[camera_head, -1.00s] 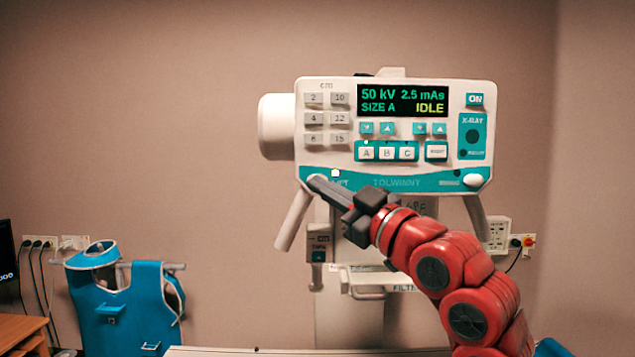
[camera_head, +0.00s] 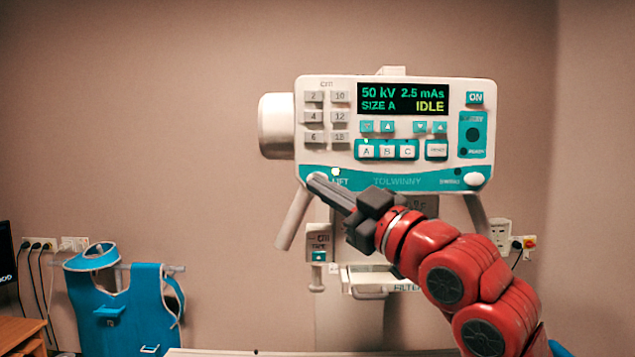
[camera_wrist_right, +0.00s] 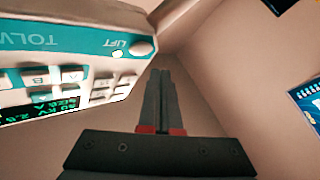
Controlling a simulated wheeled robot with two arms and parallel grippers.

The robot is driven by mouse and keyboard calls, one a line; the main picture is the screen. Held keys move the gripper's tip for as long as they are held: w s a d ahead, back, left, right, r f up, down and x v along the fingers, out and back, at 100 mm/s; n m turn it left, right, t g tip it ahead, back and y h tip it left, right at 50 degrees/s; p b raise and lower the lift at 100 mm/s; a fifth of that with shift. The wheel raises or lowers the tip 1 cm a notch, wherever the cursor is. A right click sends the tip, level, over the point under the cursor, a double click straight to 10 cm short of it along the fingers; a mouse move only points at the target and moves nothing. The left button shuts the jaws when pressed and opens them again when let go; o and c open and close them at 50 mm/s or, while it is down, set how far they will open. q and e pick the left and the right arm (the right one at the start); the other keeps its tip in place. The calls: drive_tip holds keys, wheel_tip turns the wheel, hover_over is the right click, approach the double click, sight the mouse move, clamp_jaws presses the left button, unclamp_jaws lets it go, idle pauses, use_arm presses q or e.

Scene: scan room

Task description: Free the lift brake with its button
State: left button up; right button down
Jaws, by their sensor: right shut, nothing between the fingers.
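The X-ray head's control panel (camera_head: 400,183) faces me, with its display reading IDLE. Its teal lower strip carries the word LIFT at the left, with a small bright lamp (camera_head: 336,171) above it. In the right wrist view the white oval lift button (camera_wrist_right: 143,47) sits at the panel's corner beside LIFT and the glowing lamp (camera_wrist_right: 117,55). My right gripper (camera_head: 318,184) is shut and empty, its fingertips over the button's place in the head view. In the wrist view the fingertips (camera_wrist_right: 160,72) are close to the button; contact cannot be told. My left gripper is out of view.
A handle bar (camera_head: 294,220) slopes down from the panel's left underside. A second white knob (camera_head: 474,180) is at the panel's right corner. The column and a filter tray (camera_head: 368,285) stand below. A blue apron (camera_head: 125,300) hangs at the left wall.

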drive_tip(key=shift+s, duration=1.7)
